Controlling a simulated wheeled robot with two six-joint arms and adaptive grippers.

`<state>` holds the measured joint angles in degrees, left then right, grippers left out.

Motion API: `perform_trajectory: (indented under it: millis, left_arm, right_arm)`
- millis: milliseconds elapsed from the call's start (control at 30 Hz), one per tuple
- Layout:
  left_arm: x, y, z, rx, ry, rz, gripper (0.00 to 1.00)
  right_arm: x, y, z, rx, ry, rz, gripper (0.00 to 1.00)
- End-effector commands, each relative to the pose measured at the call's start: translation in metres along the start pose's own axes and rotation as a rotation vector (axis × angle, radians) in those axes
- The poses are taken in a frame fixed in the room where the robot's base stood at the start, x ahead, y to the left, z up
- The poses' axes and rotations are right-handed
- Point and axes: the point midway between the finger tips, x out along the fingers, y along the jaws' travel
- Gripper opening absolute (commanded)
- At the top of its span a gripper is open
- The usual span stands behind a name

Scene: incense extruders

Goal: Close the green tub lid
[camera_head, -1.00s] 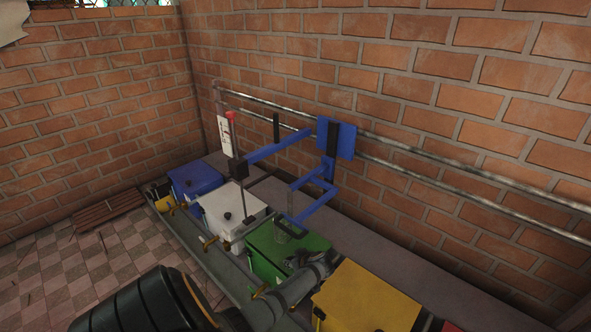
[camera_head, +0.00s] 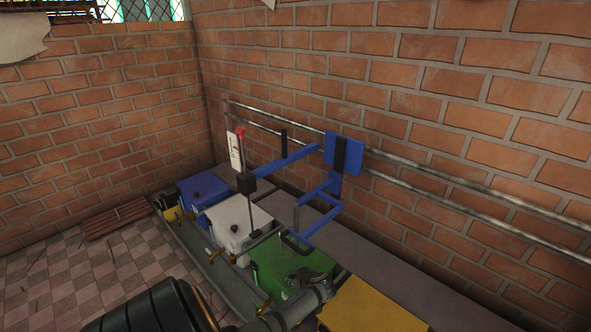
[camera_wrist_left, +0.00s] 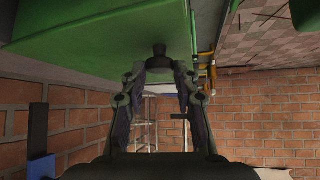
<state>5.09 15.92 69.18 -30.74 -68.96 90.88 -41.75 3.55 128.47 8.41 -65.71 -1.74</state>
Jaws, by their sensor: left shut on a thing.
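The green tub (camera_head: 270,284) stands in a row of colored tubs along the brick wall. Its green lid (camera_head: 292,258) lies over the top; whether it is fully seated I cannot tell. My left gripper (camera_head: 303,280) is over the near right part of the lid and partly hides it. In the left wrist view the green lid (camera_wrist_left: 90,48) fills the upper left, with a black knob (camera_wrist_left: 160,49) on it. The left gripper's fingertips (camera_wrist_left: 160,72) are closed in on this knob. My right gripper is not in view.
A white tub (camera_head: 232,218) and a blue tub (camera_head: 203,190) stand beyond the green one, a yellow tub (camera_head: 370,308) nearer. A blue bracket frame (camera_head: 318,205) hangs close above the green tub. Metal rails (camera_head: 440,200) run along the wall. Brass taps (camera_head: 263,306) line the front.

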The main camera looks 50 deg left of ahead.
Motion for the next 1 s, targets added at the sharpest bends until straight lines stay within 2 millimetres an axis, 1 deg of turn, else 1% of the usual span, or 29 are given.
perform_trajectory:
  millis: [33, 133, 167, 300, 333, 567, 667, 767, 1000]
  left_arm:
    - [0.002, -0.006, 0.004, 0.005, -0.005, -0.016, 0.0]
    - [0.002, -0.007, 0.004, 0.006, -0.006, -0.018, 0.0]
    - [0.002, -0.007, 0.004, 0.006, -0.006, -0.018, 0.32]
    - [0.002, -0.006, 0.004, 0.006, -0.006, -0.016, 0.51]
    - [0.002, -0.006, 0.004, 0.005, -0.006, -0.016, 0.54]
    - [0.001, -0.004, 0.003, 0.003, -0.003, -0.01, 0.54]
    - [-0.003, -0.003, 0.003, 0.002, -0.003, -0.008, 0.54]
    - [-0.017, -0.002, 0.003, 0.002, -0.004, -0.006, 0.54]
    - [-0.075, -0.003, 0.004, 0.002, -0.007, -0.007, 0.54]
  right_arm:
    - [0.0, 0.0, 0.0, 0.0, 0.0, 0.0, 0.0]
    - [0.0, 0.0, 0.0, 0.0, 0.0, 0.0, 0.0]
    - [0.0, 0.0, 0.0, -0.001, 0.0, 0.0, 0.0]
    - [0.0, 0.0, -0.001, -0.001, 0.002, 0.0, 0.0]
    - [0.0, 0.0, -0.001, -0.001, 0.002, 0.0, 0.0]
    - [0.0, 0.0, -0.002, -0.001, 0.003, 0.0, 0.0]
    - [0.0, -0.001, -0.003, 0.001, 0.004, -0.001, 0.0]
    - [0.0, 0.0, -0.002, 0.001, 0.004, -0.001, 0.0]
    - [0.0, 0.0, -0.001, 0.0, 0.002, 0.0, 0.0]
